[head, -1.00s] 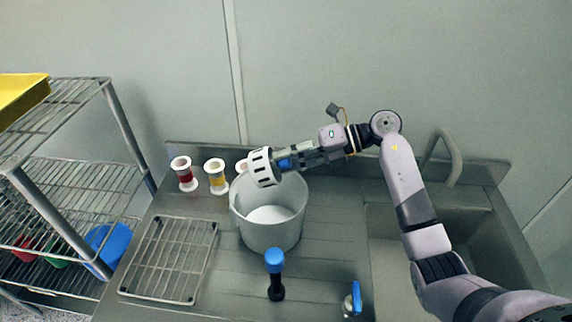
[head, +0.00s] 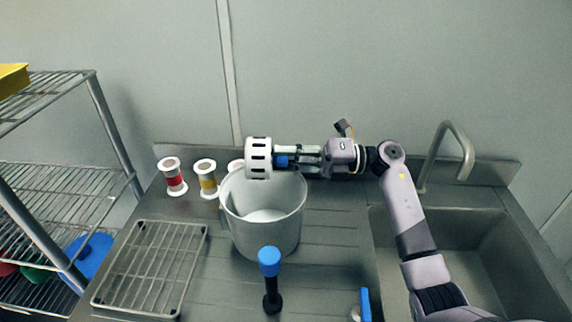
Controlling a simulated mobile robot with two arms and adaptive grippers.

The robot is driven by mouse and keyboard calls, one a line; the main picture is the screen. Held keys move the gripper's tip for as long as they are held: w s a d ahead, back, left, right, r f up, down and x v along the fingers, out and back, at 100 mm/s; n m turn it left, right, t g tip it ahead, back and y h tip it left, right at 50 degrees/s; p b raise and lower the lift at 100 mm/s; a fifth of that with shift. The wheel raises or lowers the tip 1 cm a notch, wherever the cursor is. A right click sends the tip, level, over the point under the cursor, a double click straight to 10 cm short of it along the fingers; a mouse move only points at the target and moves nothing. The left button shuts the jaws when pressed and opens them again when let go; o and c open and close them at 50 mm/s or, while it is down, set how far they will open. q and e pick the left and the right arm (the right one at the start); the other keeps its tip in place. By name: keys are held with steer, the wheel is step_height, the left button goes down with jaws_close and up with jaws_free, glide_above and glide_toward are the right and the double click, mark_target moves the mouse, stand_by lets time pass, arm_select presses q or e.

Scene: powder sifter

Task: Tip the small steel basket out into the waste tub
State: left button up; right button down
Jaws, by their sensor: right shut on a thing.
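The small steel basket (head: 258,158) is a pale slotted cylinder with a blue part (head: 281,161) on its right side. My right gripper (head: 290,158) is shut on it, coming in from the right. The basket is held above the back rim of the waste tub (head: 265,225), a large light-grey bucket on the steel counter. The basket looks upright now; what is inside it is hidden. White shows at the bottom of the tub. My left gripper is not in view.
White spools with red (head: 173,177) and yellow (head: 206,178) bands stand left of the tub, with a third partly hidden behind it. A wire rack (head: 150,268) lies at left. A blue-topped black tool (head: 270,275) stands in front. A sink (head: 460,250) is at right.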

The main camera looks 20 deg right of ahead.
steer(key=shift+f+t+y+b, duration=0.3)
steer(key=shift+f+y+b, duration=0.55)
steer(key=shift+b, duration=1.15)
steer(key=shift+a+r+y+b, duration=0.1)
steer(key=shift+r+y+b, duration=0.05)
steer(key=shift+y+b, duration=0.6)
steer(key=shift+r, duration=0.1)
